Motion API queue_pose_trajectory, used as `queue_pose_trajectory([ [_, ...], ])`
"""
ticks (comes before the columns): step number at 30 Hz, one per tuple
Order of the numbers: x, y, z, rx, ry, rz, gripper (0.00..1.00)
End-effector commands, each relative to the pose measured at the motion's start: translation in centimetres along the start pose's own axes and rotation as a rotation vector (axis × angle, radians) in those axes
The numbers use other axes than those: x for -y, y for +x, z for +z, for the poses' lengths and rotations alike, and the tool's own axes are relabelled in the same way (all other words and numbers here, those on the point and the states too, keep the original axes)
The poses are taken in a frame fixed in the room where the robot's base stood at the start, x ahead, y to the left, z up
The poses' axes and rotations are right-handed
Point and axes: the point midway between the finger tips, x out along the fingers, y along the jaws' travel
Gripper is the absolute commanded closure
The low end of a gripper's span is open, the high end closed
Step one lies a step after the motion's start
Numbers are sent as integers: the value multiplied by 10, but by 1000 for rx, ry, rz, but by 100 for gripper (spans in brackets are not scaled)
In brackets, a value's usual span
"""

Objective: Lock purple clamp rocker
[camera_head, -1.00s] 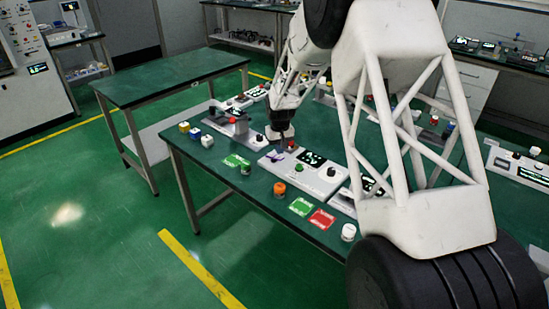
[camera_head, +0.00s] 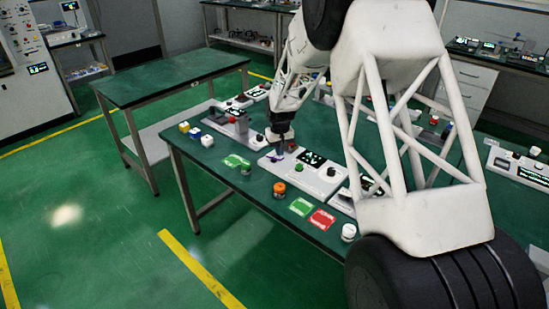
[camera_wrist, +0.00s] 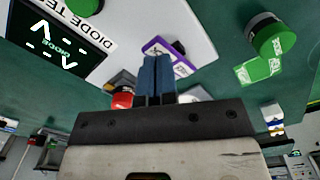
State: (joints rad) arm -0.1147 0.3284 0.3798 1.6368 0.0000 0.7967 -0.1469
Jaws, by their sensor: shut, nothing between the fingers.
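The purple clamp rocker (camera_wrist: 165,48) sits on a white panel marked "DIODE TE..." (camera_wrist: 130,20) in the wrist view. My gripper (camera_wrist: 158,62) has its two blue fingers together and empty, with the tips over the near part of the purple piece and hiding some of it. I cannot tell whether they touch it. In the head view my gripper (camera_head: 279,148) is low over the left end of the white panel (camera_head: 318,181). The rocker is too small there to judge its tilt.
A green round cap (camera_wrist: 272,38) and a green card (camera_wrist: 258,70) lie beside the panel. In the head view an orange-topped jar (camera_head: 279,189), a red card (camera_head: 321,219) and a grey fixture (camera_head: 238,122) stand near. A bare green table (camera_head: 170,75) is at the left.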

Motion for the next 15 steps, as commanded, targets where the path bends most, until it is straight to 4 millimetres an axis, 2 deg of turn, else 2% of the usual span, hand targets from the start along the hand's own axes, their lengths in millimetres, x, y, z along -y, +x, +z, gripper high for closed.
queue_pose_trajectory([
  [15, 0, 6, 0, 0, 0, 0, 100],
])
